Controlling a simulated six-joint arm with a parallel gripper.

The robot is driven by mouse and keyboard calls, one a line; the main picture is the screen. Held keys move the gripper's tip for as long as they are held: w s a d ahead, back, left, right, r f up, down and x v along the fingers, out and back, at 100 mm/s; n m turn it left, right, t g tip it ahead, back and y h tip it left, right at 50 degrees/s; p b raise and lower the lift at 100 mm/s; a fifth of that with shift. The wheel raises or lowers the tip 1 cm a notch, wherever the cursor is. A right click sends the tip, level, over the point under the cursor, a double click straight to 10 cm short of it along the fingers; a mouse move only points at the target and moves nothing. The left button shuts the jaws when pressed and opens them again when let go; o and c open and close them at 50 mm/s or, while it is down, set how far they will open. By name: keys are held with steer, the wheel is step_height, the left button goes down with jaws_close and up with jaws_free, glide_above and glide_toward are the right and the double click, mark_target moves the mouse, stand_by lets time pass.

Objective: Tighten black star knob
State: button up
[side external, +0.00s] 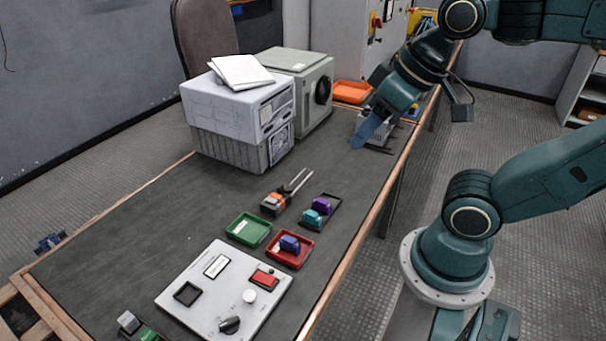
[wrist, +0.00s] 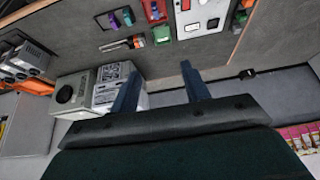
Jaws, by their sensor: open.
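A black knob (side external: 229,325) sits on the white control panel (side external: 185,285) at the near end of the table; its lobes are too small to make out. A larger round black knob (side external: 323,90) is on the front of the grey-green box (side external: 312,110). It also shows in the wrist view (wrist: 65,94). I cannot tell for certain which is the star knob. My gripper (side external: 368,134) is above the table's far right part, right of the grey-green box and apart from both knobs. In the wrist view my gripper (wrist: 158,72) has its blue fingers spread, with nothing between them.
A white device (side external: 245,105) with papers on top stands beside the grey-green box. Green (side external: 249,229) and red (side external: 290,249) trays and several small parts lie mid-table. An orange tray (side external: 352,92) is at the back.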

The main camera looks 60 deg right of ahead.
steer(key=w+d+m+g, duration=0.2)
steer(key=w+d+m, duration=0.1)
steer(key=w, duration=0.8)
steer(key=m+g, duration=0.4)
steer(key=m, duration=0.5)
glide_above(287, 186)
step_height(287, 186, down, 28)
steer(key=shift+f, duration=0.2)
steer(key=shift+f, duration=0.2)
steer(key=shift+f, duration=4.25)
